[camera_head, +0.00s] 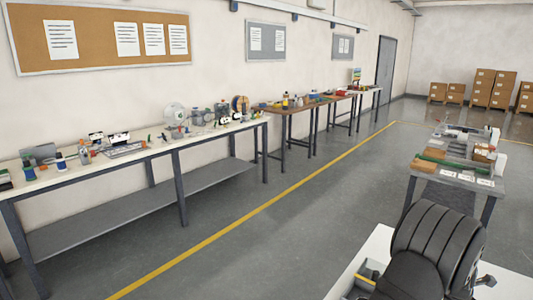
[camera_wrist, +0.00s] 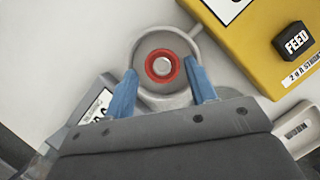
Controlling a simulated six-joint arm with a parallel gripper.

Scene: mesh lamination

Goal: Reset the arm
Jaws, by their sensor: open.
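In the wrist view, my gripper (camera_wrist: 160,68) shows two blue fingers spread apart, with nothing held between them. Past the fingertips is a round grey metal part (camera_wrist: 150,42) with a red ring (camera_wrist: 152,54) around a silver centre. The ring appears between the fingers; whether a finger touches the metal part cannot be told. My gripper is not visible in the head view.
A yellow box (camera_wrist: 245,35) with a black FEED block (camera_wrist: 292,40) is at the upper right of the wrist view. A grey labelled piece (camera_wrist: 90,108) is at left, and a slotted light piece (camera_wrist: 298,128) at right.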

